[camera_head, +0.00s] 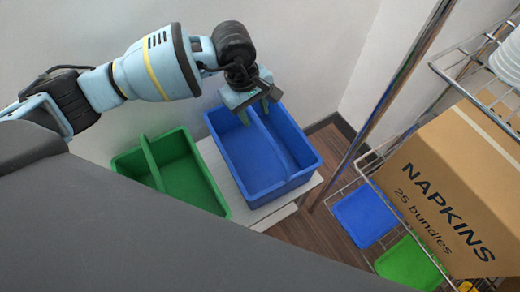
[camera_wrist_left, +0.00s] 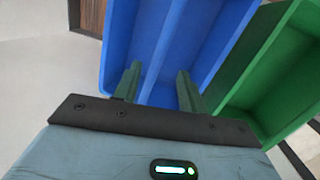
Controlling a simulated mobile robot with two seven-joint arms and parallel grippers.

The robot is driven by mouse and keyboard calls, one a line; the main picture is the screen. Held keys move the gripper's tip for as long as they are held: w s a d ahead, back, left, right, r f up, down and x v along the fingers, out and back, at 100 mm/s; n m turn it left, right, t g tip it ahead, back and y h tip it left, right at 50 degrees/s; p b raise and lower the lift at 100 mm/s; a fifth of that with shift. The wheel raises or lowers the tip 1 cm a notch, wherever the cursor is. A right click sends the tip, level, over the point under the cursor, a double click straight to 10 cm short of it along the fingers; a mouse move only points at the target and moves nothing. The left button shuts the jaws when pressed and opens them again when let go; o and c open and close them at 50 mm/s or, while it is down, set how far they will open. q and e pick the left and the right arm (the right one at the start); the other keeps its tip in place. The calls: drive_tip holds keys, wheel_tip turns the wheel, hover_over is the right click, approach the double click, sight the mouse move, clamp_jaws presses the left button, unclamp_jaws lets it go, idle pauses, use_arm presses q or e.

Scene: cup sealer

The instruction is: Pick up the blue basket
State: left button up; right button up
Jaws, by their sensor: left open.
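The blue basket (camera_head: 265,155) sits on a light-coloured stand in the head view, with a divider running along its middle. It also shows in the left wrist view (camera_wrist_left: 205,50). My left gripper (camera_head: 256,117) is over the far end of the basket, with its fingers pointing down at it. In the left wrist view my left gripper (camera_wrist_left: 158,85) is open, with one finger on each side of the divider. I cannot tell whether the fingers touch it. My right gripper is not in view.
A green basket (camera_head: 183,178) stands to the left of the blue one, close to it. A wire shelf on the right holds a napkins box (camera_head: 450,190) and blue (camera_head: 366,215) and green (camera_head: 408,264) trays. A metal post (camera_head: 385,100) and white walls are nearby.

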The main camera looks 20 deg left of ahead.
sight(259, 123)
use_arm(q)
drive_tip(key=shift+w+d+f+b, duration=0.1)
drive_tip(key=shift+d+f, duration=0.15)
drive_tip(key=shift+f, duration=1)
drive_tip(key=shift+w+d+f+b, duration=0.15)
drive_tip(key=shift+d+f, duration=0.1)
drive_tip(key=shift+f, duration=1.05)
drive_tip(key=shift+w+d+f+b, duration=0.1)
drive_tip(key=shift+d+f, duration=0.15)
drive_tip(key=shift+f, duration=1)
clamp_jaws()
